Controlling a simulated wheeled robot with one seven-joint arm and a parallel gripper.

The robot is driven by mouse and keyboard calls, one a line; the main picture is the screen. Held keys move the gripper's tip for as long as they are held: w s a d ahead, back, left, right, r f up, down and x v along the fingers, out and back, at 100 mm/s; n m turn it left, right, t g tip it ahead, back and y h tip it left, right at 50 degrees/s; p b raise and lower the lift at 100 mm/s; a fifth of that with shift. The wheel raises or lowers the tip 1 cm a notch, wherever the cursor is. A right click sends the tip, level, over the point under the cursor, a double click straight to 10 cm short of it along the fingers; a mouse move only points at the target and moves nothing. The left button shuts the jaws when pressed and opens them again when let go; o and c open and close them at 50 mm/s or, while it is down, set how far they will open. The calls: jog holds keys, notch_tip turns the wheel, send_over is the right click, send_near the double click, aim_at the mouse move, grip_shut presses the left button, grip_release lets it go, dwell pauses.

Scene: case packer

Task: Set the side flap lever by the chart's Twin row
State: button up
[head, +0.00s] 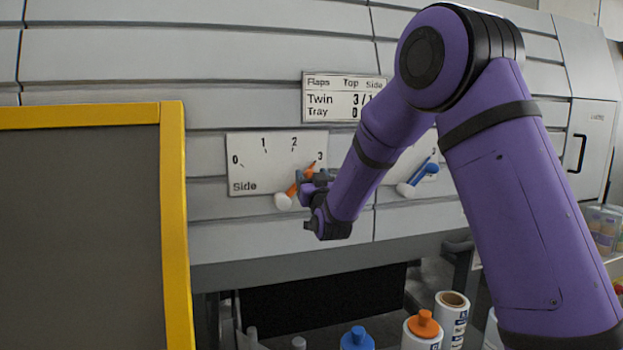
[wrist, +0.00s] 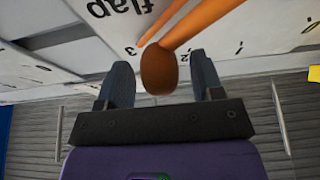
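The Side dial plate (head: 250,175) on the machine front carries marks 0 to 3. Its orange lever (head: 292,190) has a white round part at lower left, and its upper end is near the 3. My gripper (head: 318,188) is at that lever and partly hides it. In the wrist view the fingers of my gripper (wrist: 162,82) are apart, with the orange lever's rounded end (wrist: 158,70) between them and gaps on both sides. The chart (head: 330,98) has Top and Side columns; its Twin row reads 3/1, with my arm covering the chart's right end.
A second plate with a blue lever (head: 418,178) is to the right, partly behind my arm. A yellow-framed dark panel (head: 173,220) stands at left. Bottles with blue (head: 357,339) and orange (head: 424,325) caps stand below.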

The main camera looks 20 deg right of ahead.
grip_shut()
jog(key=shift+a+r+n+g+y, duration=0.5)
jog(key=shift+a+n+y, duration=0.9)
jog(key=shift+n, duration=1.3)
jog(key=shift+a+r+n+g+y, duration=0.4)
jog(key=shift+a+n+g+y, duration=0.4)
jog(key=shift+a+n, duration=1.5)
jog(key=shift+a+r+n+g+y, duration=0.45)
jog(key=shift+a+n+y, duration=0.85)
jog(key=shift+n, duration=1.8)
jog(key=shift+o, duration=0.2)
grip_release()
